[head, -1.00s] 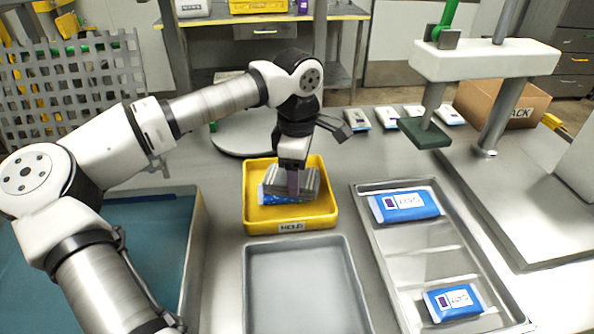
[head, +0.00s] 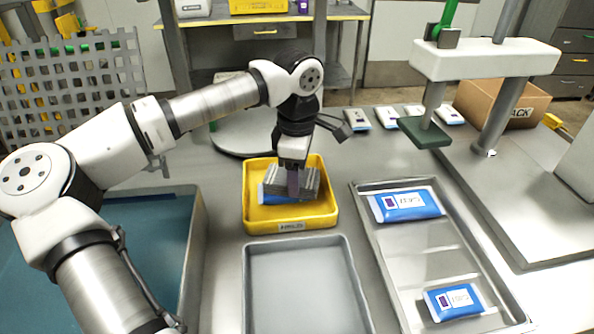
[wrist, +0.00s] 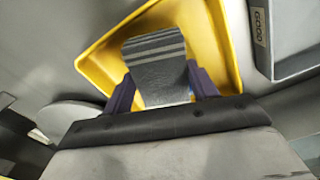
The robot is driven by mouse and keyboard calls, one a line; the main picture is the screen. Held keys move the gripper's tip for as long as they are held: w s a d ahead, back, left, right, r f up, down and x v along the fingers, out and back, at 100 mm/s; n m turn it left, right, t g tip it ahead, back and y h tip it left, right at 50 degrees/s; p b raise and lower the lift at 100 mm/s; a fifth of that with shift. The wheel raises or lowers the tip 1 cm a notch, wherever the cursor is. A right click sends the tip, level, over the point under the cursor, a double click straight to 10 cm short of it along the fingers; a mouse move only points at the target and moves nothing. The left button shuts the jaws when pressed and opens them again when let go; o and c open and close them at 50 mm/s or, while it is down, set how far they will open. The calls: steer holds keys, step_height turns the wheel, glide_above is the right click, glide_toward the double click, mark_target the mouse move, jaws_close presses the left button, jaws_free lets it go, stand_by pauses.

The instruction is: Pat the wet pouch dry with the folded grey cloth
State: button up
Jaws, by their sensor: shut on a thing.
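The folded grey cloth (head: 305,181), with lighter stripes, is in my gripper (head: 292,188) over the yellow tray (head: 262,217). The gripper is shut on the cloth. In the wrist view the cloth (wrist: 156,75) sits between the two purple fingers (wrist: 162,95). A blue pouch (head: 268,195) lies in the yellow tray under the cloth, mostly hidden by it. The cloth appears to rest on the pouch, though the contact itself is hidden. I cannot tell how wet the pouch is.
An empty grey tray (head: 300,243) stands in front of the yellow tray. A metal tray (head: 425,248) at right holds two blue-and-white pouches. A green-footed press (head: 425,131) stands behind it. More pouches and a cardboard box (head: 500,103) are at the back.

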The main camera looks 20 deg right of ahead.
stand_by(0.3)
steer(key=shift+r+p, duration=2.3)
steer(key=shift+r, duration=1.2)
